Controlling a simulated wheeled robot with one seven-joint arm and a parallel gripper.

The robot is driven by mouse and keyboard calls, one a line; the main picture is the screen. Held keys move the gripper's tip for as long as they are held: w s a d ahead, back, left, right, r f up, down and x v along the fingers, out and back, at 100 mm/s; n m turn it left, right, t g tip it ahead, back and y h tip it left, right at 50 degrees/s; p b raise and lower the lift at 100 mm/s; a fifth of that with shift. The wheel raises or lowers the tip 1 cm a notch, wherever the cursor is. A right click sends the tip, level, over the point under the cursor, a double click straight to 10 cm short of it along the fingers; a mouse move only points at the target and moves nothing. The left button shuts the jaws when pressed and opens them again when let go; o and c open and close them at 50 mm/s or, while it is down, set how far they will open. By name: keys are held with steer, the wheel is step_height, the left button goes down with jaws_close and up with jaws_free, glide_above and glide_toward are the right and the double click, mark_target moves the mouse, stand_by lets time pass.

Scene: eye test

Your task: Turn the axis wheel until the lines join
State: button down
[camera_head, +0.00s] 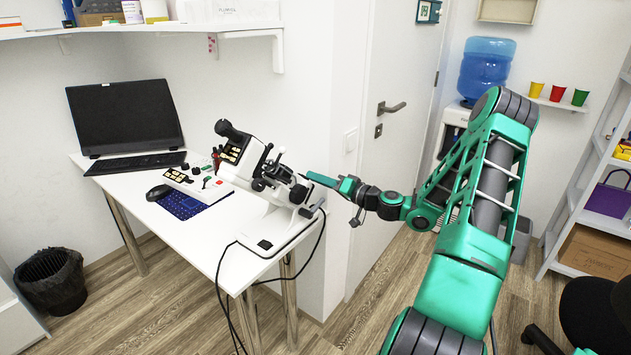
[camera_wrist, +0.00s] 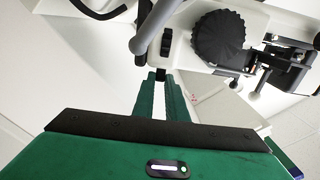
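A white and black eye-test instrument (camera_head: 262,175) stands on the near right part of the white table. In the wrist view its body carries a large black ribbed knob (camera_wrist: 220,38) and a smaller dark knurled wheel (camera_wrist: 166,41); I cannot tell for certain which is the axis wheel. My gripper (camera_head: 312,177) reaches in from the right, its tips close to the instrument. In the wrist view my gripper (camera_wrist: 158,76) points just below the small wheel. The fingers are close together with a small dark part at their tips; a grip is unclear. The lines are not visible.
Black cables hang off the front edge. A wall and a door (camera_head: 383,120) stand behind my gripper. A grey rod (camera_wrist: 150,30) crosses beside the small wheel.

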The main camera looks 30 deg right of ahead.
steer(key=shift+s+f+m+t+h, duration=0.3)
steer(key=shift+m+t+h, duration=0.1)
steer(key=shift+h, duration=0.1)
steer(key=c, duration=1.8)
jaws_free()
steer(key=shift+o, duration=0.2)
steer(key=v, duration=1)
steer(key=shift+s, duration=0.3)
steer(key=shift+d, duration=0.1)
